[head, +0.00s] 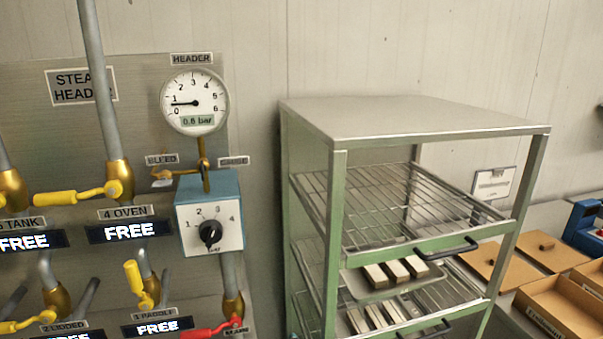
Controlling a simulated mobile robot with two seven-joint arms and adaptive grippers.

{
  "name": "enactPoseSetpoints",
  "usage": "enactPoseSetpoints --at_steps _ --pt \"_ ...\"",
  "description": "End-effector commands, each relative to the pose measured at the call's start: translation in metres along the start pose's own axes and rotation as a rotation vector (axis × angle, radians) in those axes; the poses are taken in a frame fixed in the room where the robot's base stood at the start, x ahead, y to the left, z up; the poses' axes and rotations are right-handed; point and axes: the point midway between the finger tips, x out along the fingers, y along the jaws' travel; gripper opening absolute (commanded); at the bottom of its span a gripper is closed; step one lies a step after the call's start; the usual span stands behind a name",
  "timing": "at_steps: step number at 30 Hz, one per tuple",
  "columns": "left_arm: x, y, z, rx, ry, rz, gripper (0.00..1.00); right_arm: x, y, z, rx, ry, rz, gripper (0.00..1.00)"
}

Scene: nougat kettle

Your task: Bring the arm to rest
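Neither of my arms nor grippers shows in the head view. A steam header panel (90,85) fills the left side, with a round pressure gauge (194,101) reading about 0.6 bar. Below it is a blue box with a black selector knob (210,233). Several yellow-handled valves are on the pipes, among them the oven valve (85,194) above a display reading FREE. A red handle (212,329) shows at the panel's bottom edge.
A green-framed rack (336,215) with a flat steel top (420,118) stands right of the panel. Its wire shelves hold trays with several pale bars (397,270). Brown boxes (560,310) and a blue device (585,220) sit at the far right.

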Motion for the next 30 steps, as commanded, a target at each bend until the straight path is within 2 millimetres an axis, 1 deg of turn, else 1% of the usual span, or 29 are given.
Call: enactPoseSetpoints --at_steps 1,2,3,6,9,12,15,21,24,26,30 --pt "0.0 0.0 0.0 0.0 0.0 0.0 0.4 0.003 -0.006 0.043 0.083 -0.082 -0.048 0.64" --pt "0.0 0.0 0.0 0.0 0.0 0.0 0.4 0.003 -0.009 0.066 0.131 -0.127 -0.071 0.64" --pt "0.0 0.0 0.0 0.0 0.001 0.001 0.4 0.002 -0.013 0.095 0.193 -0.184 -0.098 0.64" --pt "0.0 0.001 0.0 0.0 0.001 0.001 0.4 -0.009 -0.021 0.159 0.32 -0.31 -0.143 0.64" --pt "0.0 0.001 0.0 0.0 0.001 0.001 0.4 -0.024 -0.028 0.206 0.412 -0.406 -0.166 0.64" --pt "0.0 0.001 0.0 -0.001 0.001 0.001 0.4 -0.04 -0.033 0.243 0.482 -0.487 -0.177 0.64" --pt "0.0 0.001 0.0 -0.001 0.001 0.001 0.4 -0.058 -0.037 0.275 0.539 -0.559 -0.183 0.64" --pt "0.0 0.0 0.0 -0.001 0.001 0.001 0.4 -0.096 -0.043 0.329 0.631 -0.689 -0.182 0.64" --pt "0.004 0.0 0.0 -0.001 0.002 0.0 0.4 -0.072 -0.056 0.343 0.629 -0.691 -0.19 0.64" --pt "0.006 0.0 0.001 -0.001 0.001 0.0 0.4 -0.061 -0.063 0.352 0.628 -0.697 -0.193 0.64" --pt "0.011 0.0 0.001 -0.001 0.0 0.0 0.4 -0.036 -0.083 0.378 0.625 -0.712 -0.202 0.64"
